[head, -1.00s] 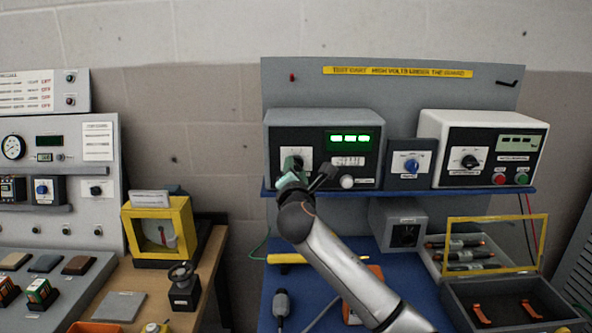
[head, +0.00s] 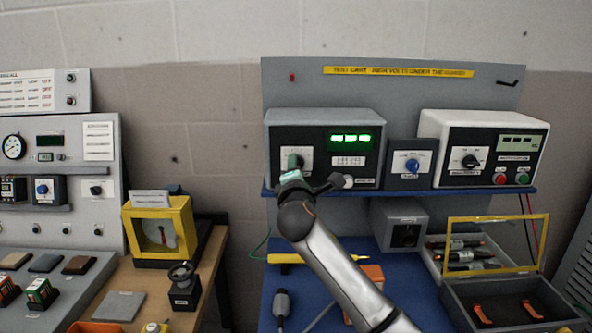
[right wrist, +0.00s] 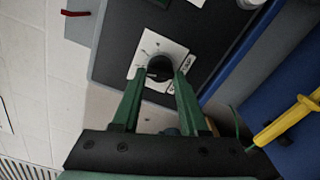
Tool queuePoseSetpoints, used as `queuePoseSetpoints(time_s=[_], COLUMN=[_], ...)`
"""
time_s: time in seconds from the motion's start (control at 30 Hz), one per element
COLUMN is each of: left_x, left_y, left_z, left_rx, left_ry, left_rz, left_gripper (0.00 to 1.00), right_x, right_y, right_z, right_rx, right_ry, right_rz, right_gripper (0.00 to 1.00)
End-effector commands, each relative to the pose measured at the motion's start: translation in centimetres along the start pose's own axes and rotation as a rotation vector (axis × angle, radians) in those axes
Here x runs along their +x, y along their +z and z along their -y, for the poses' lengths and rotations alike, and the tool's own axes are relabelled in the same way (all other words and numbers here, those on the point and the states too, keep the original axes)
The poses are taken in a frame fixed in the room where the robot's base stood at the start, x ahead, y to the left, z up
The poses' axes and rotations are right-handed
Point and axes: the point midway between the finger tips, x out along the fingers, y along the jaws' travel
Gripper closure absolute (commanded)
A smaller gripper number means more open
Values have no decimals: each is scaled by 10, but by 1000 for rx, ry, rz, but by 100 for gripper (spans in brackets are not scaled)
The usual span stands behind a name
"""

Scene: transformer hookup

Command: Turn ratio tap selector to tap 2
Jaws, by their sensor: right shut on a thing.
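The ratio tap selector appears to be the black round knob (right wrist: 160,67) on a white dial plate (right wrist: 146,54), at the left of the grey instrument with the green display (head: 371,118). In the right wrist view my right gripper (right wrist: 160,78) has its two green fingers on either side of this knob, shut on it. In the head view the right gripper (head: 293,168) is at the dial and covers most of the knob, so its pointer position cannot be read. My left gripper is not in view.
A small box with a blue knob (head: 412,165) and a white instrument (head: 442,124) stand to the right on the blue shelf (head: 398,192). Below are a yellow tool (head: 290,258) and an open grey case (head: 468,310).

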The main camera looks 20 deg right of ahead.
Motion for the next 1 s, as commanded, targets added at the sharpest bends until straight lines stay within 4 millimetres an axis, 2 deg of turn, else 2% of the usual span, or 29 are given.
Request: queuePoseSetpoints(time_s=[0.1,0.13,0.4,0.77,1.0], left_x=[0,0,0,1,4], left_y=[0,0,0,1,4], left_z=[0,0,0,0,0], left_rx=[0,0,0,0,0], left_ry=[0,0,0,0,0], left_rz=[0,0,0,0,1], left_gripper=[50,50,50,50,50], right_x=[0,0,0,-5,-36], right_y=[0,0,0,-1,-1], right_z=[0,0,0,1,1], right_rx=[-1,-1,-2,-2,-1], right_ry=[-1,-1,0,0,2], right_rz=[0,0,0,-1,-2], right_gripper=[100,56,27,27,27])
